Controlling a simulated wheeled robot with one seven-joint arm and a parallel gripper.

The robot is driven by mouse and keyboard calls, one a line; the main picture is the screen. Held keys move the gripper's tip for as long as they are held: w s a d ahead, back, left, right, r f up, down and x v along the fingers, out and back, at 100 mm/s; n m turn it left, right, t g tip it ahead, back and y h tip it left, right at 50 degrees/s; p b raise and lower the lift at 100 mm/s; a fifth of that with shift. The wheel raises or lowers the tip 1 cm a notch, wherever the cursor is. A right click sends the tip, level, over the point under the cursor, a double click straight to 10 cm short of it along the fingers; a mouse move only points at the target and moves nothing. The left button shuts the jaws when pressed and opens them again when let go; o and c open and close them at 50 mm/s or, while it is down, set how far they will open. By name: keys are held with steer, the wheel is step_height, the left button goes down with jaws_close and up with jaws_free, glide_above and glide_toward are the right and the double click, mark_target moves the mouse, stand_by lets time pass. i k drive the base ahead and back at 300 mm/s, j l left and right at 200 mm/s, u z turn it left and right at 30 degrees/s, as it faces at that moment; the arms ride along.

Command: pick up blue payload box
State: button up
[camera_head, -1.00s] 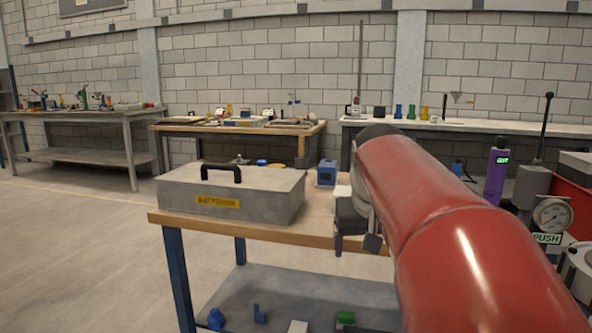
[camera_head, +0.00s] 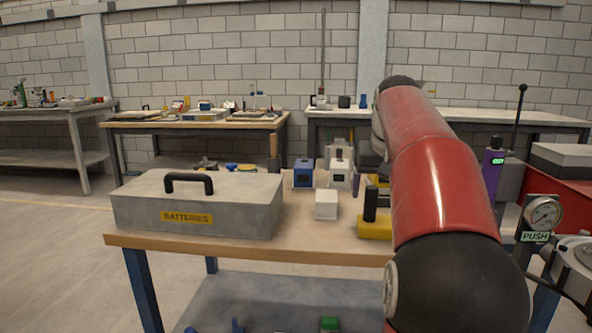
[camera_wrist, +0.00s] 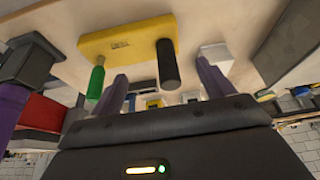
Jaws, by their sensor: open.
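The blue payload box (camera_head: 303,174) stands upright on the wooden workbench, just right of the grey batteries case in the head view. I cannot pick it out surely in the wrist view. My gripper (camera_wrist: 165,84) shows in the wrist view as two purple fingers spread apart, with nothing held between them. In the head view my red arm hides most of the gripper, to the right of the blue box and apart from it.
The grey batteries case (camera_head: 197,204) fills the bench's left side. A white box (camera_head: 339,170), a white cube (camera_head: 326,205) and a yellow block with a black post (camera_head: 374,229) stand right of the blue box. A pressure gauge (camera_head: 543,213) is far right.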

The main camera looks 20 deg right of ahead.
mark_target(303, 179)
steer(key=i, duration=1.2)
